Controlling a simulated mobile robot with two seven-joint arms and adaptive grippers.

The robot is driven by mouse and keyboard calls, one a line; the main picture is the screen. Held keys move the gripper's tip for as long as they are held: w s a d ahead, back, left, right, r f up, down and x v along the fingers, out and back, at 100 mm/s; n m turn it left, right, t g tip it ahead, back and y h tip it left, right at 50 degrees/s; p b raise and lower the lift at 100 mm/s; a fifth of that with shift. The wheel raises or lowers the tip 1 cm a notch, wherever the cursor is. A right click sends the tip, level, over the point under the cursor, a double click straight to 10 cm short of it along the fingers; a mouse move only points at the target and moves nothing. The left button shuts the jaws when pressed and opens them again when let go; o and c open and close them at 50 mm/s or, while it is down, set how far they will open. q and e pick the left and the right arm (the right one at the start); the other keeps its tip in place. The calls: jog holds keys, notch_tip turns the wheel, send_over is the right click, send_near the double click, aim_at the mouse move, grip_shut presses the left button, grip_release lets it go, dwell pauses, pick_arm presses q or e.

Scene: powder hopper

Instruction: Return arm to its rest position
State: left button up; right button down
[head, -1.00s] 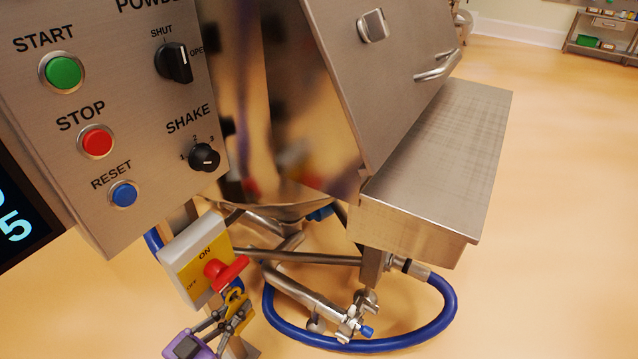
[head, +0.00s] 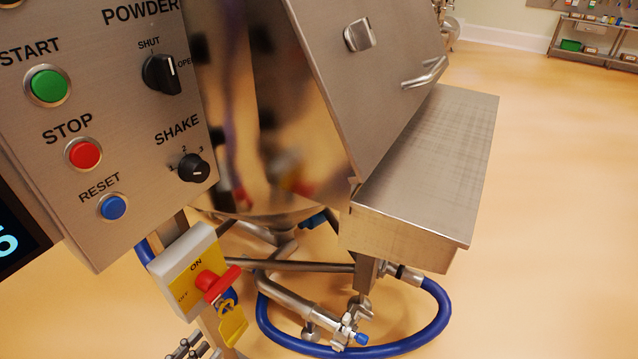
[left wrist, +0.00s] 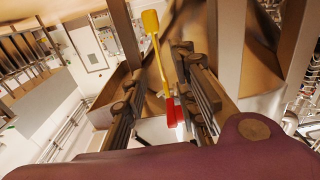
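My left gripper (head: 192,349) shows only by its dark finger ends at the bottom edge of the head view. It is below and left of the red rotary switch handle (head: 217,284) and apart from it. In the left wrist view the two fingers (left wrist: 158,75) stand apart with a gap between them, and nothing is held. The red handle (left wrist: 173,112) and the yellow tag (left wrist: 153,25) show beyond that gap. In the head view the yellow tag (head: 233,326) hangs below the red handle on the ON/OFF switch box (head: 182,262). My right gripper is not in view.
The control panel (head: 125,130) with buttons and knobs is above the gripper. The steel hopper (head: 265,120) and a steel step (head: 430,170) stand to the right. A blue hose (head: 440,315) loops on the floor among steel pipes. Floor at right is clear.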

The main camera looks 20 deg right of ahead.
pick_arm(q)
jog(key=shift+v, duration=1.75)
